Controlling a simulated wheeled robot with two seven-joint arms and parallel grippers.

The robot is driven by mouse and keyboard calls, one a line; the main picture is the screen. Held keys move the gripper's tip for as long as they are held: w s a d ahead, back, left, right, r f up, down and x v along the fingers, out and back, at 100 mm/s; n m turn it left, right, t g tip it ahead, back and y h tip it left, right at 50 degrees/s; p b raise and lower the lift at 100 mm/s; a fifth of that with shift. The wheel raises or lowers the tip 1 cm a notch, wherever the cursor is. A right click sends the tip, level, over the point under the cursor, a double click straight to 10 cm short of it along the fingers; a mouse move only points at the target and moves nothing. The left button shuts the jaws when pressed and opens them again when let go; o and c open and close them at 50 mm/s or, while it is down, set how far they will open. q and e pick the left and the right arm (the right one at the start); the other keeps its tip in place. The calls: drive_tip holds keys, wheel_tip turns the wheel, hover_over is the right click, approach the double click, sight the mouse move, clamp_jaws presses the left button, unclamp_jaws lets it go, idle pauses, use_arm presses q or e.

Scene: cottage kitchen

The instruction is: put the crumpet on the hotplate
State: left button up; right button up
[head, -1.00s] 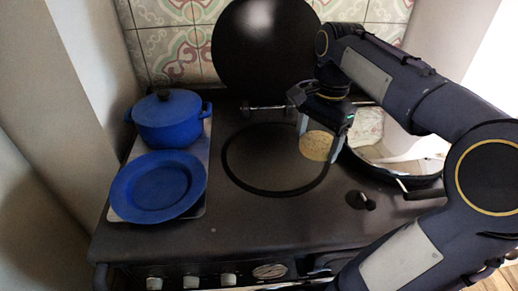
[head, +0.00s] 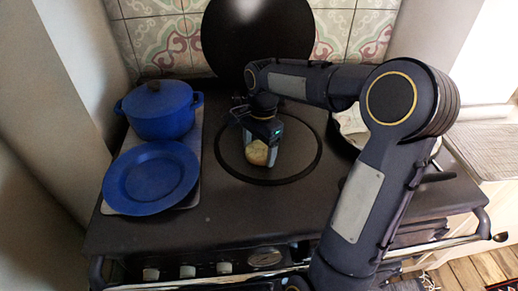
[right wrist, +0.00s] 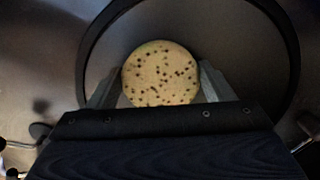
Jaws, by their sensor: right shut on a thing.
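The crumpet (head: 257,153) is pale, round and dotted with dark holes in the right wrist view (right wrist: 161,73). My right gripper (head: 262,150) is shut on it, with a finger on either side (right wrist: 160,85). The hotplate (head: 293,165) is a dark disc with a black ring around it, and its ring also shows in the right wrist view (right wrist: 92,45). The crumpet is over the hotplate, inside the ring as seen from above. I cannot tell whether it touches the surface. My left gripper is not in view.
A blue pot (head: 161,112) and a blue plate (head: 151,178) stand on the left of the stove. A raised round black lid (head: 257,38) stands behind the hotplate. A pan (head: 352,128) is partly hidden behind my right arm.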

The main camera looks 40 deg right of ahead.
sight(262, 149)
drive_tip(key=shift+f, duration=0.25)
drive_tip(key=shift+f, duration=0.1)
drive_tip(key=o, duration=0.8)
drive_tip(key=shift+c, duration=0.2)
wheel_tip(262, 149, up, 12)
drive_tip(key=p, duration=0.1)
drive_tip(key=s+a+f+n+t+y, duration=0.1)
drive_tip(key=s+a+f+n+t, duration=0.1)
drive_tip(key=s+a+n, duration=0.2)
drive_tip(key=s+a+f+n+t+y, duration=0.1)
drive_tip(key=s+a+f+n+t, duration=0.1)
drive_tip(key=s+n, duration=0.4)
drive_tip(key=s+a+f+n+t, duration=0.1)
drive_tip(key=s+a+f+n, duration=0.3)
drive_tip(key=s, duration=0.4)
drive_tip(key=shift+s+a+n+t+y, duration=0.2)
drive_tip(key=shift+a+n, duration=0.05)
drive_tip(key=shift+a, duration=0.3)
drive_tip(key=shift+s+a+n+t+y, duration=0.2)
drive_tip(key=shift+a+n, duration=0.05)
drive_tip(key=shift+a, duration=0.3)
drive_tip(key=shift+s+a+f, duration=0.1)
drive_tip(key=shift+a+f, duration=0.05)
drive_tip(key=shift+f, duration=0.1)
